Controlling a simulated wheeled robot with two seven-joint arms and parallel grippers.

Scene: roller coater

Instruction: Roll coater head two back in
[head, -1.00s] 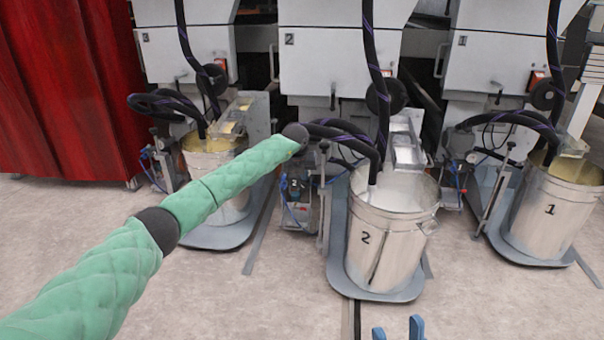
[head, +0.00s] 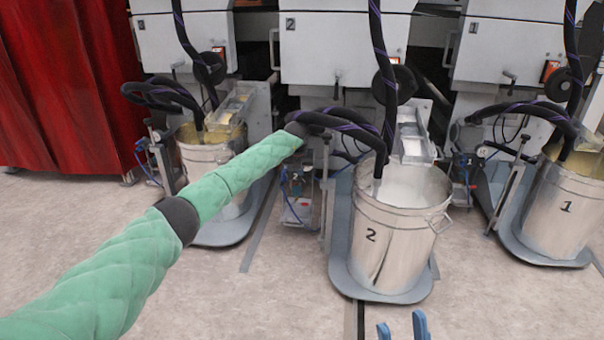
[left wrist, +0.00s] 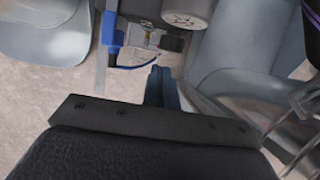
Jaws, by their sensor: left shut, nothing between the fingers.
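Coater head two is the middle unit, with a white housing (head: 345,50) marked 2. Its metal bucket (head: 385,260) marked 2 holds white liquid and stands upright on a grey base plate (head: 345,283) in front of the housing. My green left arm reaches across to the left side of this unit. In the head view its hand end is hidden around the black hoses. In the left wrist view, my left gripper (left wrist: 162,88) is shut and empty, close to a small blue-edged fitting (left wrist: 112,35). My right gripper (head: 402,331) shows two blue fingertips apart at the bottom edge, empty.
Bucket one (head: 560,210) stands at the right, and another bucket (head: 225,165) at the left, partly behind my arm. Black hoses (head: 385,95) hang into the buckets. A red curtain (head: 65,90) closes the left. Floor in front (head: 260,300) is clear.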

